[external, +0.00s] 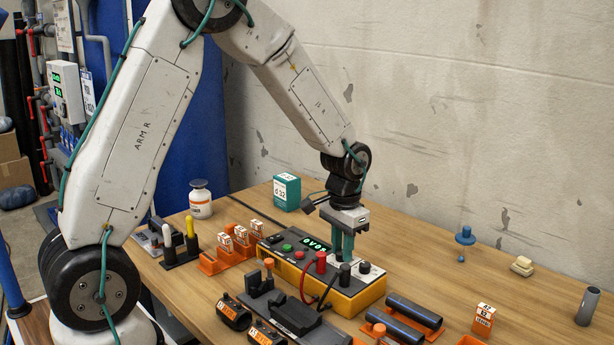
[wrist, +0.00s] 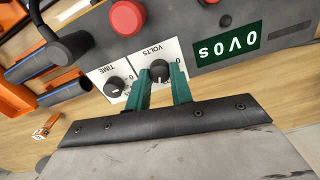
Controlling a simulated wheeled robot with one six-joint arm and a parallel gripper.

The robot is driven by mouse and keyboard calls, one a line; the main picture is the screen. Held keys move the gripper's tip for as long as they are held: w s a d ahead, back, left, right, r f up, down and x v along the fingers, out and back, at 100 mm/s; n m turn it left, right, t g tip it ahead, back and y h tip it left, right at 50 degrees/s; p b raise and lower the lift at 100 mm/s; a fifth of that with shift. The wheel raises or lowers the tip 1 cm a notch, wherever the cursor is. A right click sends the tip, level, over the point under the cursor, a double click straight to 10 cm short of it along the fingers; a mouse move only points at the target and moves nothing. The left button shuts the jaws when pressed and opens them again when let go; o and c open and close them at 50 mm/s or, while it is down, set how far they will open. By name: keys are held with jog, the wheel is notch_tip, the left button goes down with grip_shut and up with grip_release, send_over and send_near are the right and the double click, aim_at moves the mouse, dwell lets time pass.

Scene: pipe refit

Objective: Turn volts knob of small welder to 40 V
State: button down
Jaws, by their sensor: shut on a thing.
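The small welder (external: 356,303) is a yellow and dark grey box on the workbench. Its green display (external: 317,244) seems to read 0V0S; it shows upside down in the wrist view (wrist: 229,45). In the wrist view the black volts knob (wrist: 160,73) sits on the white VOLTS plate, with the time knob (wrist: 115,87) to its left. My gripper (wrist: 162,76) has its teal fingers on both sides of the volts knob, shut on it. In the external view my gripper (external: 342,258) points down at the panel, and its fingers hide the volts knob.
Red (external: 320,262) and black terminals with cables stand on the welder beside my gripper. Black pipes (external: 413,314) in orange holders lie in front. A teal box (external: 287,192) and a white bottle (external: 200,198) stand behind.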

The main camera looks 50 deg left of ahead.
jog(key=shift+d+m, duration=0.1)
jog(key=shift+m, duration=2)
jog(key=shift+w, duration=0.1)
jog(key=c, duration=1.2)
grip_release()
jog(key=shift+c, duration=0.2)
notch_tip(320, 180, up, 8)
jog(key=shift+f, duration=0.1)
